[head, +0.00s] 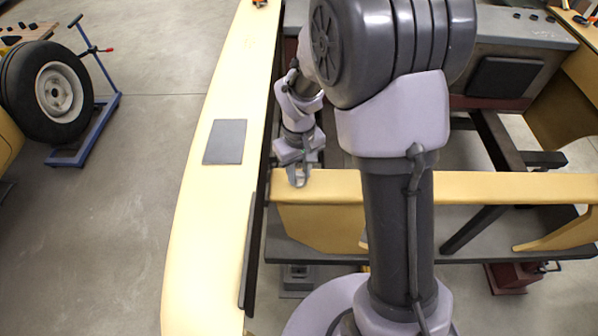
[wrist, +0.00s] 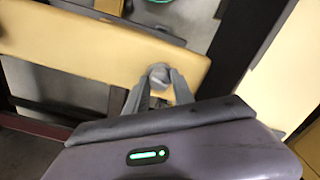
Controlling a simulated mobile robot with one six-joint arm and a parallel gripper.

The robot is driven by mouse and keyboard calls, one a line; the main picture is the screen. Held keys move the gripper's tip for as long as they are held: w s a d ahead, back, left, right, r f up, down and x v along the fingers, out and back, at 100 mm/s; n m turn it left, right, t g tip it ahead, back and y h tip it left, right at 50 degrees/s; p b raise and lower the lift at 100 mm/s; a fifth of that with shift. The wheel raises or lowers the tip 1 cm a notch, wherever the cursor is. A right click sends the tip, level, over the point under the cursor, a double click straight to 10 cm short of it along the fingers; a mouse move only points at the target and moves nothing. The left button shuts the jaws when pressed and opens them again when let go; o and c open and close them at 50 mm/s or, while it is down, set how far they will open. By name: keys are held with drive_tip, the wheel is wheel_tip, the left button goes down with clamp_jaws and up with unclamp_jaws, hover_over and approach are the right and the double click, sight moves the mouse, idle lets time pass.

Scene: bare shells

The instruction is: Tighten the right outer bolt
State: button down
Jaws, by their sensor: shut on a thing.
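My gripper (head: 298,178) points down at the left end of a yellow cross beam (head: 330,186) in the head view. In the wrist view its two grey fingers (wrist: 159,80) are closed around the round grey head of a bolt (wrist: 159,71). The bolt is at the edge of the yellow beam, which also shows in the wrist view (wrist: 90,45). The fingers hide the bolt's sides, and how far it is screwed in cannot be seen. In the head view I cannot make out the bolt apart from the fingers.
A long cream body panel (head: 200,220) with a grey patch (head: 225,142) runs along the left of the gripper. Dark frame bars (head: 495,150) lie to the right. A wheel on a blue stand (head: 58,92) is far left. Open floor (head: 120,200) lies between.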

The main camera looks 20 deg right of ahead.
drive_tip(key=m+b, duration=0.1)
drive_tip(key=m, duration=0.3)
drive_tip(key=shift+w+m, duration=0.1)
drive_tip(key=shift+m, duration=0.2)
drive_tip(key=m+b, duration=0.2)
drive_tip(key=m, duration=0.2)
drive_tip(key=shift+m, duration=0.3)
drive_tip(key=m+b, duration=0.1)
drive_tip(key=m, duration=0.3)
drive_tip(key=shift+m+b, duration=0.3)
drive_tip(key=shift+b, duration=0.05)
drive_tip(key=m+b, duration=0.1)
drive_tip(key=m, duration=0.3)
drive_tip(key=shift+b, duration=0.4)
drive_tip(key=m+b, duration=0.2)
drive_tip(key=m, duration=0.3)
drive_tip(key=m+b, duration=0.1)
drive_tip(key=m, duration=0.2)
drive_tip(key=shift+m+b, duration=0.3)
drive_tip(key=m+b, duration=0.2)
drive_tip(key=m, duration=0.2)
drive_tip(key=shift+r+m+b, duration=0.1)
drive_tip(key=shift+m+b, duration=0.45)
drive_tip(key=shift+m, duration=0.95)
